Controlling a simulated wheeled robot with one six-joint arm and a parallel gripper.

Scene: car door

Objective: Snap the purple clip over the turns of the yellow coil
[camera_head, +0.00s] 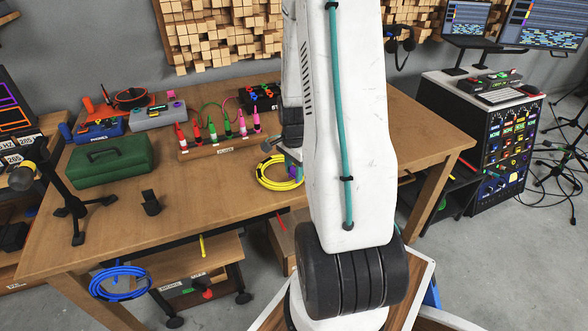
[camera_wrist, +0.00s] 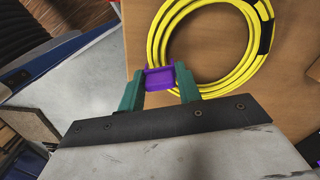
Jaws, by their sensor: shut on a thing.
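The yellow coil (camera_wrist: 226,82) lies flat on the wooden table, with a black band around its turns at the right in the wrist view. In the head view the coil (camera_head: 262,176) is partly hidden behind my arm. My gripper (camera_wrist: 160,75) has its green fingers shut on the purple clip (camera_wrist: 158,79). The clip is at the lower left edge of the coil in the wrist view, overlapping its outer turns in the picture. I cannot tell whether it is seated over them. In the head view my gripper (camera_head: 291,157) is above the coil, mostly hidden.
A wooden rack with colored connectors (camera_head: 218,147) stands behind the coil. A green toolbox (camera_head: 112,162) and a small black stand (camera_head: 150,203) are to the left.

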